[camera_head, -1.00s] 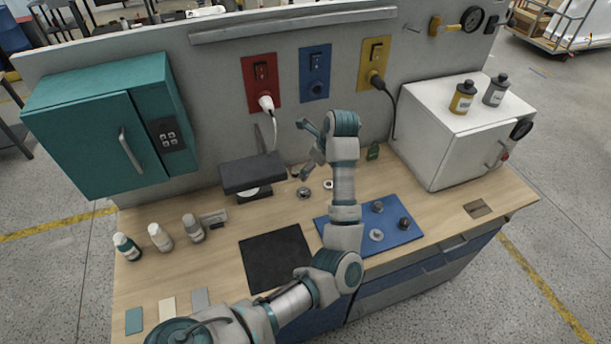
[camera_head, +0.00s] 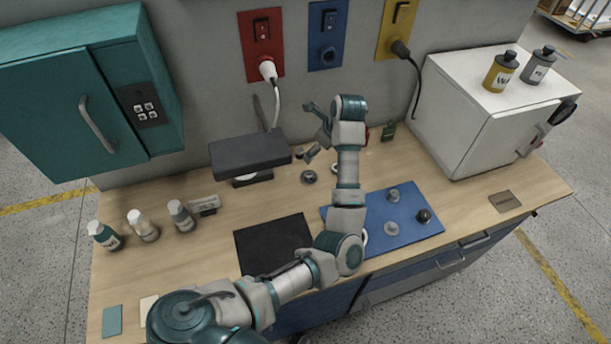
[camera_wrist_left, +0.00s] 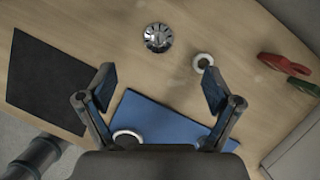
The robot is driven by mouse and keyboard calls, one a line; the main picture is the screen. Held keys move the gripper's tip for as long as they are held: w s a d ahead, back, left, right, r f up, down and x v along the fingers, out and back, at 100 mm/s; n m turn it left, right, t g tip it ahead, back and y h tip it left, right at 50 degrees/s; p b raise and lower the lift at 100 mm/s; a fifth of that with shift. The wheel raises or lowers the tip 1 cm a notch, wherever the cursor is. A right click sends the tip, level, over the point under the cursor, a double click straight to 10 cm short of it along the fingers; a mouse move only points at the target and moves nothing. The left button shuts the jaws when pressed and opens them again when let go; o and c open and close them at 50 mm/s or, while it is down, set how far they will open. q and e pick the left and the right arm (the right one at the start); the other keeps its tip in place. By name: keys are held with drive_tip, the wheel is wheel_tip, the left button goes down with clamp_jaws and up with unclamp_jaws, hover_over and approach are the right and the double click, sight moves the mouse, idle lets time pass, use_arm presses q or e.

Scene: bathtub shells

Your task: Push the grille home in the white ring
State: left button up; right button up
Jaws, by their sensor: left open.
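A shiny silver round piece (camera_wrist_left: 158,37), perhaps the grille, lies on the wooden worktop; it also shows in the head view (camera_head: 309,177). To its right, apart from it, lies a small white ring (camera_wrist_left: 202,62) with a darker centre. In the head view, my arm partly hides that ring (camera_head: 336,167). Another white ring (camera_wrist_left: 127,137) sits at the blue mat's edge, partly behind my gripper. My left gripper (camera_wrist_left: 158,88) is open and empty, its fingers spread above the worktop; it also shows in the head view (camera_head: 306,132). My right gripper is out of view.
The blue mat (camera_head: 345,208) carries several small round parts. A black mat (camera_head: 273,245) lies to its left. A dark press-like block (camera_head: 250,153) stands behind. Red (camera_wrist_left: 270,61) and green (camera_wrist_left: 303,87) clips lie right. A white cabinet (camera_head: 480,110) bounds the right.

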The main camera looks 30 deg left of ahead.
use_arm(q)
approach(311, 174)
drive_tip(key=f, duration=0.2)
drive_tip(key=shift+w+a+f+p, duration=0.2)
drive_tip(key=shift+w+a+f, duration=0.1)
drive_tip(key=shift+a+f, duration=0.25)
drive_tip(key=shift+w+a+f+p, duration=0.15)
drive_tip(key=shift+w+a+f, duration=0.2)
drive_tip(key=shift+f, duration=0.3)
drive_tip(key=shift+a+f, duration=0.25)
drive_tip(key=shift+s+a+f, duration=0.15)
drive_tip(key=shift+f, duration=0.1)
drive_tip(key=x, duration=0.3)
drive_tip(key=shift+s+d+f+p, duration=0.15)
drive_tip(key=shift+d+f+p, duration=0.1)
drive_tip(key=shift+p, duration=0.05)
drive_tip(key=shift+a+f, duration=0.15)
drive_tip(key=shift+f, duration=0.3)
drive_tip(key=shift+c, duration=0.4)
drive_tip(key=c, duration=1.2)
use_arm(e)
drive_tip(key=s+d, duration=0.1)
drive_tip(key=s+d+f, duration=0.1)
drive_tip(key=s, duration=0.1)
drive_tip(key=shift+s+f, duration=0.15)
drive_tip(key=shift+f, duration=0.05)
